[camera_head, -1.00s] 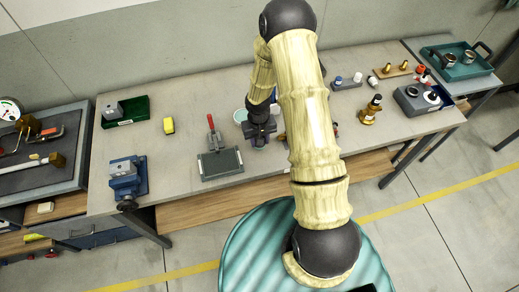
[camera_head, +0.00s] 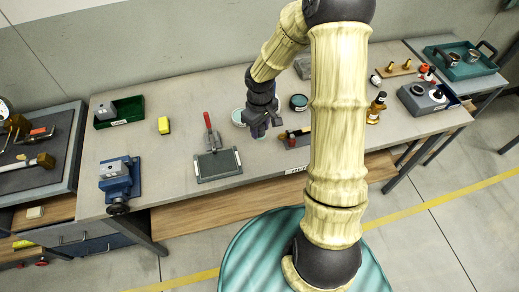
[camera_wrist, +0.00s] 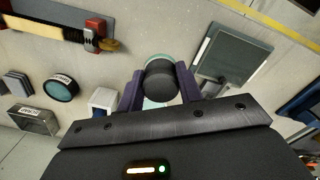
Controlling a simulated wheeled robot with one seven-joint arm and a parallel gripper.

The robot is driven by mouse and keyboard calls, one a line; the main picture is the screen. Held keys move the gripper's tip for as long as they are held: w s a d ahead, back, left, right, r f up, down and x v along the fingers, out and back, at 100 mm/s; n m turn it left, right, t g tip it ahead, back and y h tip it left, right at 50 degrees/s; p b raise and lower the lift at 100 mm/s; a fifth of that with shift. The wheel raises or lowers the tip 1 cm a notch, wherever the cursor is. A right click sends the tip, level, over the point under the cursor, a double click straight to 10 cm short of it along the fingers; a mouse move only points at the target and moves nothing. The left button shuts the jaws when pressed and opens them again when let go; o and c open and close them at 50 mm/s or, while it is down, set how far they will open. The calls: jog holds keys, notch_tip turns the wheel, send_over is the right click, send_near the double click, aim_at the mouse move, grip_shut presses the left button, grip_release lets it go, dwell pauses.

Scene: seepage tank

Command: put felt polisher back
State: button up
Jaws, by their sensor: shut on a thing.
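My gripper (camera_head: 262,131) is over the middle of the bench, pointing down. In the wrist view its two purple fingers (camera_wrist: 159,88) are shut on a dark round knob, which I take to be the felt polisher (camera_wrist: 160,82). A pale green edge shows beyond the knob. In the head view the gripper hides the polisher, and I cannot tell whether it touches the bench. A pale green round dish (camera_head: 238,117) lies just left of my gripper. Part of this dish also shows behind the fingers in the wrist view (camera_wrist: 151,104).
A clamp board with a red handle (camera_head: 217,165) lies to the left. A dark round tin (camera_head: 298,102) and a rack with a red-ended tool (camera_head: 297,139) are to the right.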

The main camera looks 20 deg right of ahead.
notch_tip(320, 180, down, 6)
jog(key=shift+r, duration=0.1)
jog(key=shift+f+p, duration=0.3)
jog(key=shift+f, duration=1.6)
jog(key=shift+f, duration=0.1)
jog(key=o, duration=1)
jog(key=shift+o, duration=0.2)
notch_tip(320, 180, up, 12)
jog(key=shift+r+b, duration=0.1)
jog(key=shift+b, duration=0.35)
